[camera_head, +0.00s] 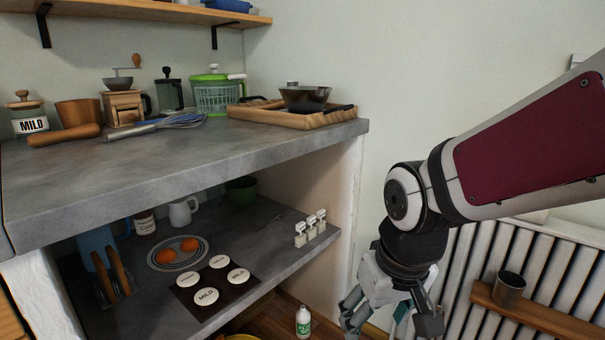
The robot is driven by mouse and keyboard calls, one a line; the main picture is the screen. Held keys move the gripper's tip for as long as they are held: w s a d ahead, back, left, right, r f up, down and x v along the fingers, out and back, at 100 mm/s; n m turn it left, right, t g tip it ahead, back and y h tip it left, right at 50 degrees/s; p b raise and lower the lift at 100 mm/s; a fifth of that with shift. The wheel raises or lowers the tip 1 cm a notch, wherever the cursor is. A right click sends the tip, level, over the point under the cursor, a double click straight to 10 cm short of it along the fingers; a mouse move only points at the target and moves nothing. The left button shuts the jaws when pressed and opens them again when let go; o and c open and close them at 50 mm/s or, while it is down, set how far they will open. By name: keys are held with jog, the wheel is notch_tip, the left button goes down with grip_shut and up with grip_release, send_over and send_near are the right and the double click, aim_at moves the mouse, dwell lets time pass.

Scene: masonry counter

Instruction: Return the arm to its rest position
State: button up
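My gripper (388,318) hangs at the lower right, pointing down, in front of the wall and to the right of the masonry counter. Its fingers are spread apart, and I see nothing held between them. My arm (525,155), with a dark red panel, comes in from the right edge and bends down at the wrist joint. The gripper is clear of the counter (200,160) and its lower shelf (255,255).
A wooden tray (250,117) with a dark pan (305,97) stands at the counter's right end. The lower shelf holds a dark mat with white labelled discs (206,297) and a plate of orange items. A bottle (303,321) stands on the floor. A radiator (560,265) with a wooden shelf is at right.

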jog(key=s+d+r+m+g, duration=0.1)
jog(key=s+d+r, duration=0.15)
jog(key=s, duration=0.45)
jog(key=s+d+r+m+g, duration=0.1)
jog(key=s+d, duration=0.2)
jog(key=s, duration=0.5)
jog(key=s+d+r+m, duration=0.1)
jog(key=s+d+r, duration=0.15)
jog(key=s, duration=0.45)
notch_tip(320, 180, up, 39)
jog(key=t+p, duration=0.3)
jog(key=p, duration=3.4)
jog(key=shift+w+f+t+h+p, duration=0.2)
jog(key=shift+t+h+p, duration=0.1)
jog(key=shift+p, duration=0.1)
